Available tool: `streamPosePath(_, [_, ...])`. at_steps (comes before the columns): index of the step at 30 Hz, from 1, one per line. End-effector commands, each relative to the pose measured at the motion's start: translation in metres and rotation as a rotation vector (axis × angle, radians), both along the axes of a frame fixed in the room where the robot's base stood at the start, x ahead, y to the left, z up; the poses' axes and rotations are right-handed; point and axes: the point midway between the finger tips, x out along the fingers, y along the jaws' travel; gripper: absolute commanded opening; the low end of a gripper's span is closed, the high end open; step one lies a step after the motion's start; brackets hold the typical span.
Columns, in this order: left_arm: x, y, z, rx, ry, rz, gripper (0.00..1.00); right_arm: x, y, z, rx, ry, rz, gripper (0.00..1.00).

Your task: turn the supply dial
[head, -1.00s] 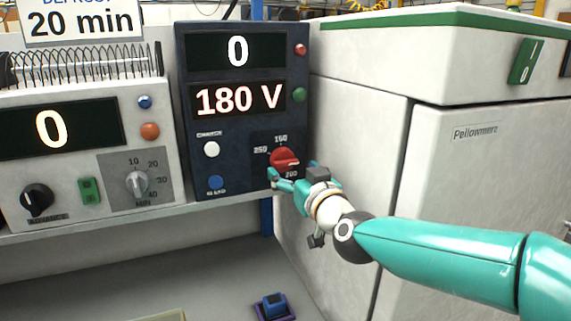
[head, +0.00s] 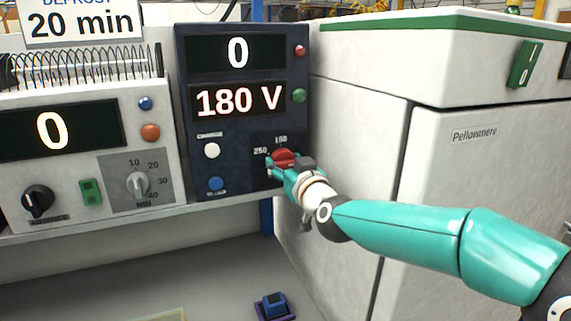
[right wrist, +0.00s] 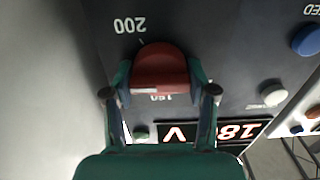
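The supply dial is a red knob (head: 284,157) low on the right of the dark blue supply panel (head: 234,135). Its scale shows 250 at the left and a mark at the top. My right gripper (head: 284,168) is at the dial, its fingers reaching around it. In the right wrist view the red dial (right wrist: 160,72) sits between the two fingers (right wrist: 160,80), one on each side. The fingers are spread about the dial's width; firm contact cannot be told. The 200 mark is hidden in the head view but shows in the wrist view. My left gripper is out of view.
The panel reads 0 and 180 V (head: 238,100). A white button (head: 212,150) and a blue button (head: 216,184) lie left of the dial. A beige defrost unit (head: 85,150) stands at left, a white cabinet (head: 470,180) at right. A blue object (head: 273,306) lies below.

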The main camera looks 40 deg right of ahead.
Motion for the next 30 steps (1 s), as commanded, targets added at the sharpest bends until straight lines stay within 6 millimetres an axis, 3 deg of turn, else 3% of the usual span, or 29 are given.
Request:
streamPosePath(2, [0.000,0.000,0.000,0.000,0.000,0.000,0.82,0.000,0.000,0.000,0.000,0.000,0.000,0.22])
streamPosePath(11, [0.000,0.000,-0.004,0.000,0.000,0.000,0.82,0.000,0.000,-0.001,0.036,-0.010,0.001,0.22])
streamPosePath(30, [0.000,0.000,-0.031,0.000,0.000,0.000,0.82,0.000,-0.001,-0.001,0.413,-0.101,0.001,0.22])
